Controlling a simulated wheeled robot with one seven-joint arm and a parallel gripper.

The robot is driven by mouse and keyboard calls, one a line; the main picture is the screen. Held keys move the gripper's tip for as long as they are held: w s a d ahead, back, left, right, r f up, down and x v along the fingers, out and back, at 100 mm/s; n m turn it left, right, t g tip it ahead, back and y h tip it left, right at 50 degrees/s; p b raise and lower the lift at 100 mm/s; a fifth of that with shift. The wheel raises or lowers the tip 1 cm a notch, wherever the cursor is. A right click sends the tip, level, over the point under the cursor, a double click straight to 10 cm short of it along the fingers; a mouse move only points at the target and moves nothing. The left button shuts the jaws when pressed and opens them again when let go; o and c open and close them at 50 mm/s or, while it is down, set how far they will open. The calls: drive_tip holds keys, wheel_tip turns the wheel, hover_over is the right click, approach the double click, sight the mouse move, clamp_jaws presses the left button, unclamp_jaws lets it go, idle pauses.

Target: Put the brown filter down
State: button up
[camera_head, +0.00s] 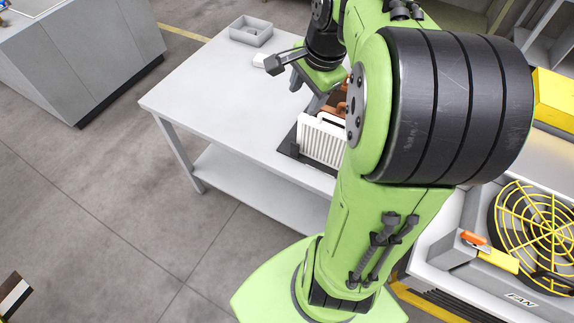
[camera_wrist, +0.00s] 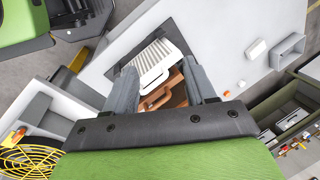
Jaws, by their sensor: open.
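The brown filter (camera_wrist: 177,92) stands beside the white filter (camera_wrist: 152,62) on a dark base (camera_wrist: 186,44) on the grey table. In the head view, the brown filter (camera_head: 342,106) shows only in part behind the white ribbed filter (camera_head: 322,142) and my arm. My gripper (camera_wrist: 158,68) is open, with one finger on each side of the filters in the wrist view. In the head view my gripper (camera_head: 291,78) is above the table, just behind the filters. I cannot tell whether a finger touches the brown filter.
A small grey tray (camera_head: 251,31) and a small white block (camera_head: 259,61) lie at the table's back. The table's left part is clear. A grey cabinet (camera_head: 85,50) stands left. A unit with a yellow fan guard (camera_head: 535,232) is at the right.

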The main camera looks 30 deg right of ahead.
drive_tip(key=s+a+n+t, duration=0.2)
drive_tip(key=s+a+n, duration=1.2)
drive_tip(key=n, duration=0.3)
drive_tip(key=shift+r+t, duration=0.15)
drive_tip(key=shift+t, duration=0.15)
drive_tip(key=shift+w, duration=0.1)
drive_tip(key=shift+d, duration=0.1)
